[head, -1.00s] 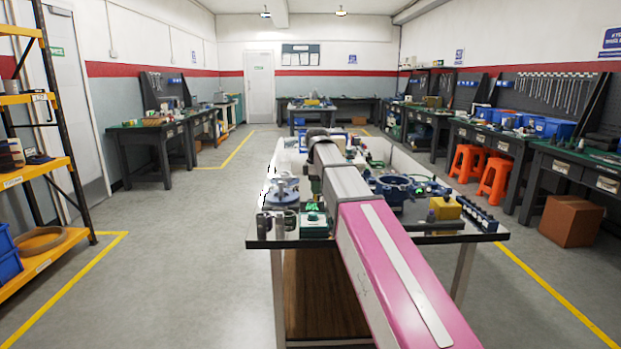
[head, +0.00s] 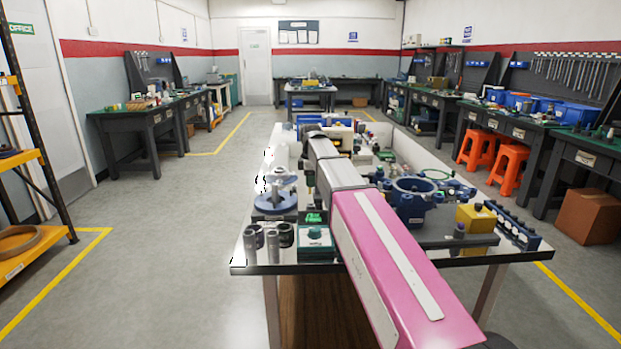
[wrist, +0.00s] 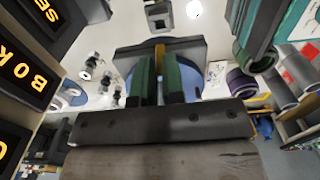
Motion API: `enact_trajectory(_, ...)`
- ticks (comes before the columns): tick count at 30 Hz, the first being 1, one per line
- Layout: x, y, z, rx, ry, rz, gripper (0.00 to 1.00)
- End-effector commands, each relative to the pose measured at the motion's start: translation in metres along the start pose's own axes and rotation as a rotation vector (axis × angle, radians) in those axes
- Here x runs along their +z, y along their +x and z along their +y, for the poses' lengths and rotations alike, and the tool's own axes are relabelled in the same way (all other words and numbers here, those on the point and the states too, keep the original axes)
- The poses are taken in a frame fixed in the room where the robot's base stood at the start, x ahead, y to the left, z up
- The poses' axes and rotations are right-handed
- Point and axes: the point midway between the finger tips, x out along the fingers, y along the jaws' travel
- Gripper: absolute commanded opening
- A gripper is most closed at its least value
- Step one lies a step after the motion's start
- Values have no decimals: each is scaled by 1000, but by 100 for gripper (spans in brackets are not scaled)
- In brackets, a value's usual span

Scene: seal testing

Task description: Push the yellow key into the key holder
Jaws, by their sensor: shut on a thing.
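In the wrist view, my gripper (wrist: 161,84) has two green fingers closed around a narrow yellow piece, which looks like the yellow key (wrist: 159,52). Only its upper part shows between and beyond the fingertips; the rest is hidden. A wide dark grey block (wrist: 190,47) lies directly behind the key and looks like the key holder. I cannot tell whether the key is inside it, touching it or just in front. In the head view, my pink and grey arm reaches over the table and hides the gripper, key and holder.
The white table (head: 252,240) carries a blue round fixture (head: 410,205), a yellow block (head: 476,216), a blue disc stand (head: 277,200), grey cylinders (head: 272,243) and a green-topped box (head: 316,240). In the wrist view, dark lettered boxes (wrist: 35,75) and green-grey cylinders (wrist: 258,40) flank the gripper closely.

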Motion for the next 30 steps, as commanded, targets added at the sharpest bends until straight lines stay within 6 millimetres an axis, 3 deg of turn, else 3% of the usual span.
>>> enact_trajectory(18, 0, 39, 0, -1, 0, 0, 0)
enact_trajectory(30, 0, 42, 0, 0, 0, 0, 0)
